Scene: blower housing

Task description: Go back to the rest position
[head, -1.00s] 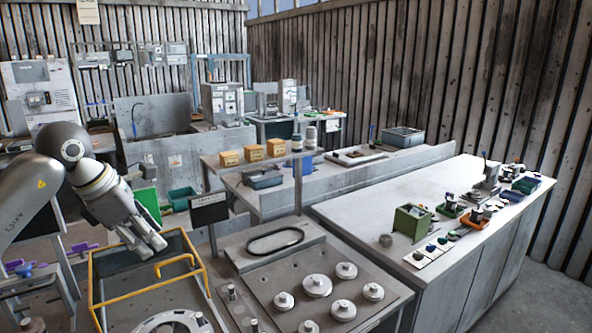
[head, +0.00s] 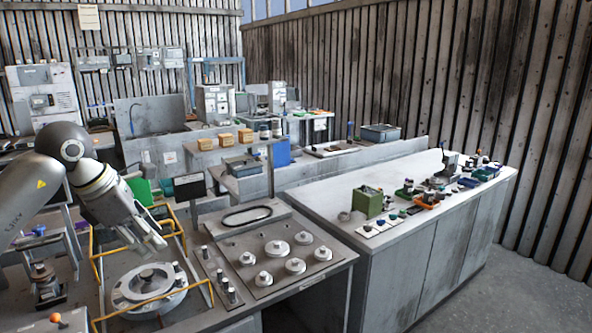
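My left gripper (head: 146,241) hangs from my grey arm at the left of the head view, pointing down and to the right. Its fingers look spread, with nothing visible between them. It shows above the yellow-framed station with the round grey blower housing (head: 150,284); its exact height above it is hard to tell. The housing sits inside the yellow frame (head: 187,305). My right gripper is not in view.
A bench plate (head: 262,225) with a black ring (head: 247,215) and several round metal parts stands right of the frame. Farther right, a long white counter (head: 330,190) carries a green box (head: 367,201) and small parts. Grey floor (head: 480,290) is clear at the lower right.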

